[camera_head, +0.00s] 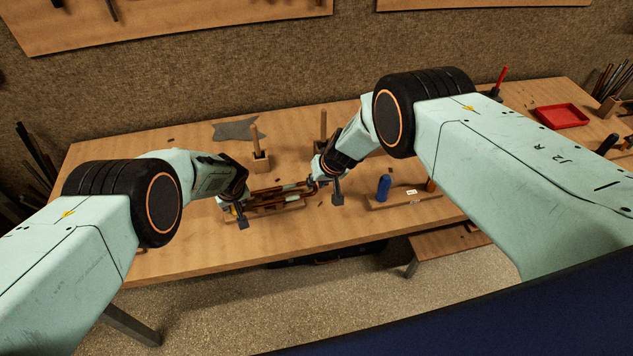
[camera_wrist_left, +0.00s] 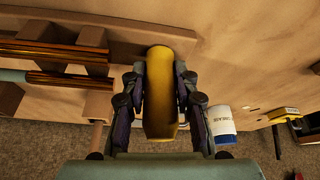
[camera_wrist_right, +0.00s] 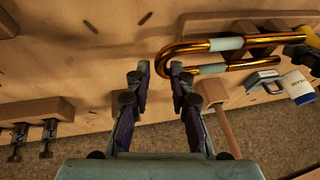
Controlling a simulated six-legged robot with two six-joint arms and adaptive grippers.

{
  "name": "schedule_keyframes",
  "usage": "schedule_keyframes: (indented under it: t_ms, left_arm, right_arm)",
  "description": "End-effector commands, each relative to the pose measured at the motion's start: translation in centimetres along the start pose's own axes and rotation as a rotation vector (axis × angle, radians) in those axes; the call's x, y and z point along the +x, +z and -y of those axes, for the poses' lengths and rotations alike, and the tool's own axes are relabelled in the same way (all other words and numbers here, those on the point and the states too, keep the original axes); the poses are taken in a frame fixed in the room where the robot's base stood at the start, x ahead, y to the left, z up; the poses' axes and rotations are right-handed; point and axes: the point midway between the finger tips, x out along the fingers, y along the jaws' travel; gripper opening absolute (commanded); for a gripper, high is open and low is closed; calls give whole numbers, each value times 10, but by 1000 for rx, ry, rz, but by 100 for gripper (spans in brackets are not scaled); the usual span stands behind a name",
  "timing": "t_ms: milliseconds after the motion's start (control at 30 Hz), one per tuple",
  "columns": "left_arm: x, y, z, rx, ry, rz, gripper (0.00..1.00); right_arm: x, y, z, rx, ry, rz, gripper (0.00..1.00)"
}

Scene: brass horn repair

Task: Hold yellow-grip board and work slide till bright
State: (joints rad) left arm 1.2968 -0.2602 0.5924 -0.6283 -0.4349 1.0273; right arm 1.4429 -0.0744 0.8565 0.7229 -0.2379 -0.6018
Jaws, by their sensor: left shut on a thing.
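My left gripper (camera_wrist_left: 160,85) is shut on the yellow grip (camera_wrist_left: 160,110), which stands out between its fingers in the left wrist view. In the head view the slide (camera_head: 280,196) lies along a wooden rack between my two grippers. My right gripper (camera_wrist_right: 159,70) has its fingers apart at the bow end; whether they touch the bow is unclear.
Wooden holders with upright handles (camera_head: 261,158) stand behind the slide. A red tray (camera_head: 562,116) lies far right. The bench front (camera_head: 200,262) is clear.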

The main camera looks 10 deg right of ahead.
Motion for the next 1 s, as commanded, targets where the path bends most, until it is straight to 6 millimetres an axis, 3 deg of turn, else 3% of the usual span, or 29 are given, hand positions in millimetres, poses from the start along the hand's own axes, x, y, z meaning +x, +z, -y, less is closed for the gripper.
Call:
schedule_keyframes:
  t_ms: [133,533,1000]
  left_arm:
    - [1,1,1,0,-2,2,0]
    - [1,1,1,0,-2,2,0]
    - [1,1,1,0,-2,1,0]
  right_arm:
    - [0,0,0,0,0,1,36]
    - [-4,0,1,1,-2,2,36]
    - [-46,0,0,3,-1,2,36]
